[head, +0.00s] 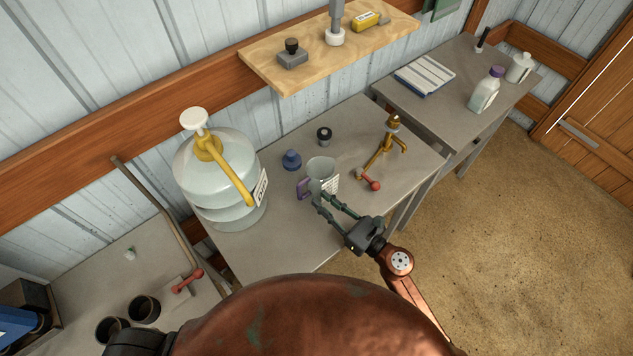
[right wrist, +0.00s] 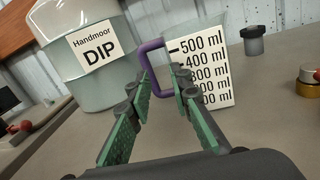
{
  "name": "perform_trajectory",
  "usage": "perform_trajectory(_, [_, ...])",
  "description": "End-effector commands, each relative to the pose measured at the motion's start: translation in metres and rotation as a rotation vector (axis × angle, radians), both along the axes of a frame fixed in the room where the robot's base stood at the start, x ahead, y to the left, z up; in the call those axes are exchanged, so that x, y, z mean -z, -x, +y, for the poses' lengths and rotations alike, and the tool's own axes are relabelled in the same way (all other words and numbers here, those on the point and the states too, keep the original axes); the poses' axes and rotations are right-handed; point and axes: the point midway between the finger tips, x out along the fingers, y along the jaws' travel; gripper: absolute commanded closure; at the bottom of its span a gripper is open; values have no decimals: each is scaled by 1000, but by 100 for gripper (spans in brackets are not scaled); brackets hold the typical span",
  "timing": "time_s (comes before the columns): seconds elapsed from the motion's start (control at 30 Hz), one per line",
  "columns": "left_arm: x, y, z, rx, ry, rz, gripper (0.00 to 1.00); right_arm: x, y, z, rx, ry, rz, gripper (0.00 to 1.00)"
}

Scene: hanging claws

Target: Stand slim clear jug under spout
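The slim clear jug (head: 320,170) with a purple handle and a white ml scale stands upright on the grey middle table. In the right wrist view the jug (right wrist: 207,35) is straight ahead, its handle (right wrist: 150,70) toward the fingertips. My right gripper (head: 324,194) is open at the jug's near side; in the wrist view its fingers (right wrist: 163,85) are apart, with the handle seen between and behind the tips. I cannot tell whether they touch it. A big clear dispenser (head: 205,165) labelled DIP has a yellow spout (head: 238,178) angled toward the jug. My left gripper is out of view.
A brass tap (head: 386,150) with a red-ended lever (head: 371,182) is right of the jug. A blue stopper (head: 291,160) and dark-topped grey cap (head: 324,136) stand behind it. A wooden shelf (head: 270,72) overhangs the back. The table front is clear.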

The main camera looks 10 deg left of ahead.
Motion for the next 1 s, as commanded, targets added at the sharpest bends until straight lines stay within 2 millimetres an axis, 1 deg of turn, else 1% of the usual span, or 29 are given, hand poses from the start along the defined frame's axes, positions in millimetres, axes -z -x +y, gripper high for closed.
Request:
perform_trajectory(0.03, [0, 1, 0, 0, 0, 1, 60, 5, 4, 7, -30, 36, -24, 81])
perform_trajectory(0.1, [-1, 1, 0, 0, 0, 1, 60, 9, 8, 14, -55, 65, -45, 81])
perform_trajectory(0.17, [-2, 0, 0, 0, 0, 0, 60, 11, 6, 20, -64, 75, -53, 81])
perform_trajectory(0.47, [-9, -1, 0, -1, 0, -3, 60, 7, -11, 48, -64, 73, -50, 81])
perform_trajectory(0.57, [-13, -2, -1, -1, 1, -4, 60, 3, -19, 61, -63, 71, -50, 81])
perform_trajectory(0.7, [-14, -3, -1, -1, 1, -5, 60, 5, -29, 75, -62, 72, -50, 81])
perform_trajectory(0.8, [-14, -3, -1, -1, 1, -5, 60, 6, -31, 79, -62, 72, -48, 81])
perform_trajectory(1.0, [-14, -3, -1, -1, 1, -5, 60, 6, -32, 79, -62, 72, -48, 81])
